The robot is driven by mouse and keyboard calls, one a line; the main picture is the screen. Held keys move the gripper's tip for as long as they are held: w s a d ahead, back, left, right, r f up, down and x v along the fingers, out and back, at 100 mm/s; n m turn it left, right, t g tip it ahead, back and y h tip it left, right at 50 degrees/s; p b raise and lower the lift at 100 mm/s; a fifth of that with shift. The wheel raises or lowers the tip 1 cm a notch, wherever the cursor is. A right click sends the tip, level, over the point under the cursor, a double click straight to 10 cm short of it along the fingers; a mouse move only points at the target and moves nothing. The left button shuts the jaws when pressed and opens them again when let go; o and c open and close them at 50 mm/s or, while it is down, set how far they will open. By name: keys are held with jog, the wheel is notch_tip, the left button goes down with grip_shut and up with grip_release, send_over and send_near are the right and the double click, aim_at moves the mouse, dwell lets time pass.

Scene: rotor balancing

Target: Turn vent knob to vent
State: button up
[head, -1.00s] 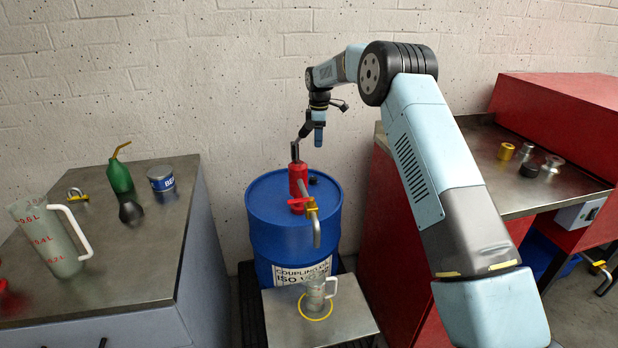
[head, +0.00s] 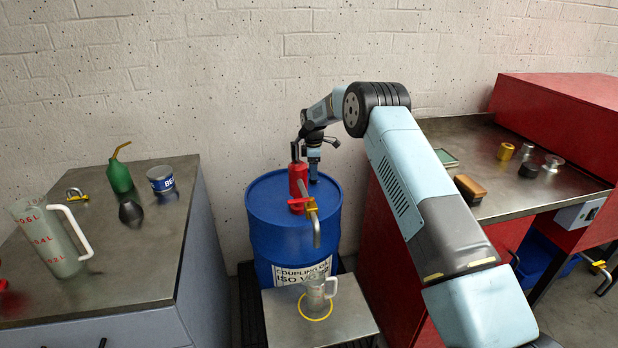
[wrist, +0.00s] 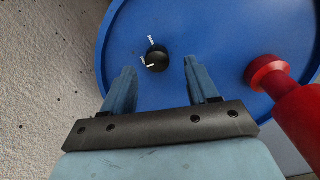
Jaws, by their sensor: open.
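The vent knob (wrist: 157,59) is a small black round knob with a white mark on the blue drum's top, and small white lettering stands beside it. The drum (head: 262,232) stands against the wall, and its lid also fills much of the wrist view (wrist: 205,30). My gripper (wrist: 160,72) is open, its two fingers pointing at the knob, one toward each side of it. In the head view my gripper (head: 313,180) is low over the drum top and hides the knob. I cannot tell whether the fingers touch it.
The red pump (head: 298,182) with its spout rises from the drum, close to my gripper's left in the head view; it is on the right in the wrist view (wrist: 290,95). Benches flank the drum.

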jog(key=shift+f, duration=1.75)
